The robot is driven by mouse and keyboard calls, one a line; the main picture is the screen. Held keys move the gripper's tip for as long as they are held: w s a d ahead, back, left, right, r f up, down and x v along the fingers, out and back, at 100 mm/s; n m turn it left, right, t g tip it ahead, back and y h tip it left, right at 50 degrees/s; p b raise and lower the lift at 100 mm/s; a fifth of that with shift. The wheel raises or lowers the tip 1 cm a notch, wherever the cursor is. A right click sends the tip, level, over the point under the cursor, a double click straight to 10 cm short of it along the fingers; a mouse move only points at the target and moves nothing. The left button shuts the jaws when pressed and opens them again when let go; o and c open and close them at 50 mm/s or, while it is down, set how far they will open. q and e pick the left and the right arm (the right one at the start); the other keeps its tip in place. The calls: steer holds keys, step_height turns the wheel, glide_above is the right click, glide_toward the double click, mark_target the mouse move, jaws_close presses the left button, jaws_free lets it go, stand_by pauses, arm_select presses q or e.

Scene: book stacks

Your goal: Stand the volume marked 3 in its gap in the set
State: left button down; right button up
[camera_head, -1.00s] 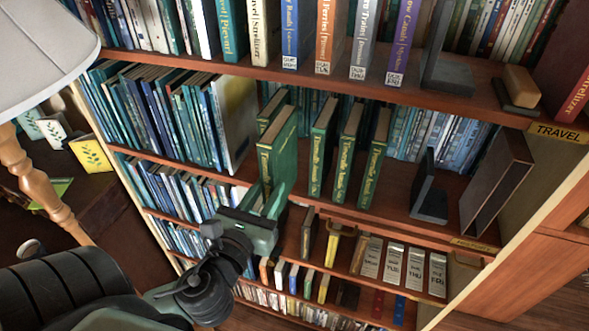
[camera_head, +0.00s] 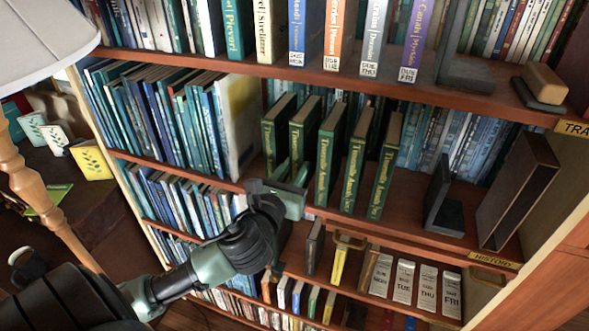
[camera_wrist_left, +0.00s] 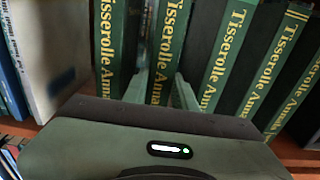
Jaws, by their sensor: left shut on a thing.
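My left gripper (camera_head: 291,173) is shut on a green volume (camera_head: 304,130) with gold "Tisserolle Annals" lettering. The held volume is upright in the row of the set, between one green volume (camera_head: 277,130) on its left and several green volumes (camera_head: 328,160) on its right. In the left wrist view the fingers (camera_wrist_left: 162,88) clasp the held volume (camera_wrist_left: 168,45), with the left neighbour (camera_wrist_left: 110,45) and right neighbour (camera_wrist_left: 225,55) close by. The gripper hides its foot, so I cannot tell whether it rests on the shelf. No number is readable. My right gripper is not in view.
A pale book (camera_head: 240,115) and blue-green books stand left of the set. A dark bookend (camera_head: 440,205) and an open slipcase (camera_head: 515,195) stand to the right, with bare shelf (camera_head: 405,220) before them. The upper shelf (camera_head: 350,80) overhangs the row. A lamp (camera_head: 45,25) stands far left.

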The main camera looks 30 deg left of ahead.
arm_select(q)
steer(key=shift+w+f, duration=0.1)
steer(key=c, duration=1.1)
jaws_free()
steer(key=shift+f, duration=0.15)
